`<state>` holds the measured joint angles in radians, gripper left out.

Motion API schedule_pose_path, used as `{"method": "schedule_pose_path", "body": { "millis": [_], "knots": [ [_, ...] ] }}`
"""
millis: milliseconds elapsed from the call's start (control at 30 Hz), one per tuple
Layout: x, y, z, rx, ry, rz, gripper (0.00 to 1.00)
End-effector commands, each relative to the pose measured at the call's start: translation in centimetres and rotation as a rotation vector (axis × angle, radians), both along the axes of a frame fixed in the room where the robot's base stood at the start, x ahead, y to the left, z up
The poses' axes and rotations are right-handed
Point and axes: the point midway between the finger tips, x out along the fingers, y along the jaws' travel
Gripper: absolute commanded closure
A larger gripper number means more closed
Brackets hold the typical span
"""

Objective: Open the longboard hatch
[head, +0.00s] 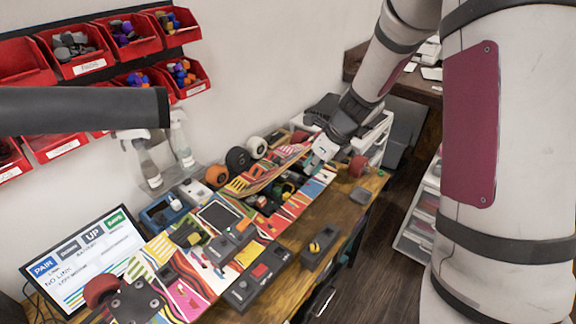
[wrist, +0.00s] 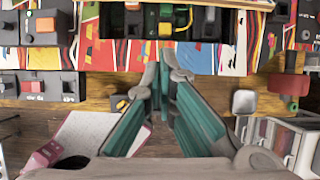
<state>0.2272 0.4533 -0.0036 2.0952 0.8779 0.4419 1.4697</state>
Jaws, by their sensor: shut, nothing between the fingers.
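The longboard lies on the wooden bench, its bright patterned deck (head: 181,291) running from lower left to upper right. The hatch lid (head: 262,174), a striped panel, stands raised and tilted along the board's far side. Below it an open compartment with green and dark parts shows; in the wrist view the compartment (wrist: 165,20) is at the top. My gripper (head: 323,150) is at the right end of the lid in the head view; I cannot tell whether it touches it. In the wrist view my gripper (wrist: 164,72) is shut and empty, fingertips near the deck's near edge.
A monitor (head: 85,262) stands at the left. Dark control boxes (head: 245,289) sit along the board's near side. Spray bottles (head: 148,165) and loose wheels (head: 237,160) are behind it. Red bins (head: 75,50) hang on the wall. A drawer unit (head: 420,215) stands at the right.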

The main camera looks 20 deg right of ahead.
Motion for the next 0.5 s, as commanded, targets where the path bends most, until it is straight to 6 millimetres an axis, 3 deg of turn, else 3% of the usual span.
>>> {"method": "schedule_pose_path", "body": {
  "millis": [267,500],
  "knots": [
    [0.9,0.2,-2.4,0.012,0.012,-0.037,1.0],
    [2.4,1.4,-6.5,0.012,0.013,-0.036,1.0]
  ]
}}
